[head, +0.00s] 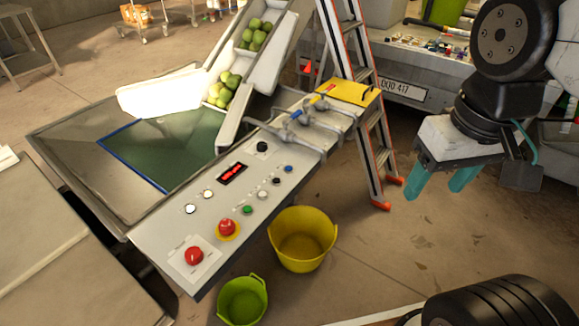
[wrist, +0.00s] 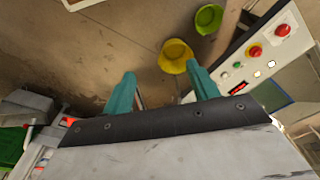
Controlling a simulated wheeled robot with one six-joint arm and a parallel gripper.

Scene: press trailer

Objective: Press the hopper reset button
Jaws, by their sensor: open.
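The control panel (head: 215,215) slopes beside the hopper in the head view. It bears a red button on a white labelled plate (head: 194,256), a red button with a yellow ring (head: 227,227), a green button (head: 247,210), a blue button (head: 288,169), a black knob (head: 262,147) and several pale buttons. I cannot read which label is the hopper reset. My gripper (head: 439,188) is open and empty, to the right of the panel and apart from it. In the wrist view, the panel (wrist: 262,66) is to the right of my gripper (wrist: 160,75).
A yellow bucket (head: 302,240) and a green bucket (head: 242,300) stand on the floor by the panel. A stepladder (head: 378,150) stands between the panel and my arm. Metal pipework (head: 305,132) crosses the panel's far end. A chute (head: 262,70) holds green fruit.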

